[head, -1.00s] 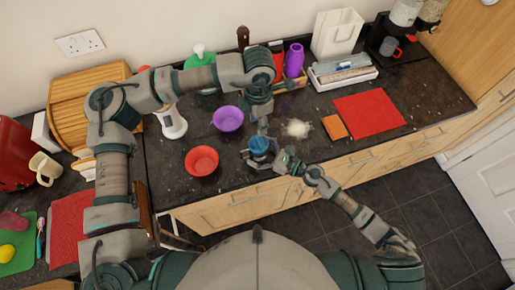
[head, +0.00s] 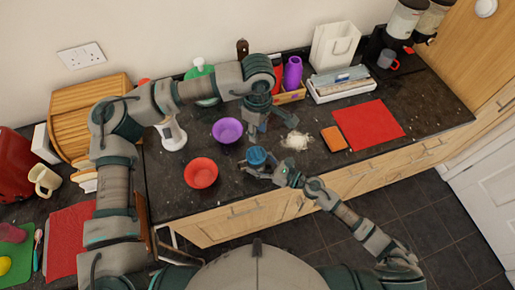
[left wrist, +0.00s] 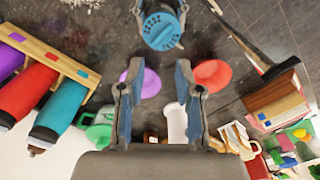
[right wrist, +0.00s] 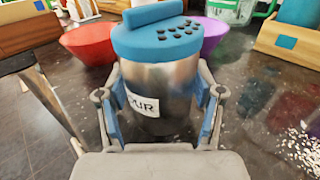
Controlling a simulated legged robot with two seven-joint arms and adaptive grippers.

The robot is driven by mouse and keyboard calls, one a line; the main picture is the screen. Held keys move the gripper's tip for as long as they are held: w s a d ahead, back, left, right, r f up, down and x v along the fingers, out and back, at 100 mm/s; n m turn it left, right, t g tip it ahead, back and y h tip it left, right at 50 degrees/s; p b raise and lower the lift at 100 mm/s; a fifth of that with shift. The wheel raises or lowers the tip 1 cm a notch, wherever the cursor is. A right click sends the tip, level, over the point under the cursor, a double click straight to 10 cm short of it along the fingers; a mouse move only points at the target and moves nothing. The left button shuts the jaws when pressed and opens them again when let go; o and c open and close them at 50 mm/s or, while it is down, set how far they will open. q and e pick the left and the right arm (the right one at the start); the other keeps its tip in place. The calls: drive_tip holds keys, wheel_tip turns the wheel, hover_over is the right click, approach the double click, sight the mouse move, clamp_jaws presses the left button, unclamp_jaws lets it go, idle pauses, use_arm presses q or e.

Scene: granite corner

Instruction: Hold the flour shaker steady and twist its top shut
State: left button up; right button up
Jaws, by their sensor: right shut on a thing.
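The flour shaker (head: 257,157) stands upright near the counter's front edge, a steel body with a blue perforated top. In the right wrist view its body (right wrist: 160,95) with a partly hidden label sits between the fingers of my right gripper (right wrist: 160,115), which is shut on it. The blue top (right wrist: 155,38) sits on the body, with a raised bar across it. My left gripper (head: 270,130) is above and behind the shaker, its fingers spread and empty. In the left wrist view the left gripper (left wrist: 159,88) is open, with the shaker top (left wrist: 160,30) beyond its fingertips, not touching.
A red bowl (head: 201,173) and a purple bowl (head: 227,130) stand left of the shaker. Spilled flour (head: 296,141), an orange sponge-like block (head: 334,139) and a red mat (head: 368,124) lie to the right. A wooden rack (head: 291,97) with bottles stands behind.

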sight(258, 149)
use_arm(q)
wheel_tip(258, 149, down, 11)
drive_tip(key=m, duration=0.8)
clamp_jaws()
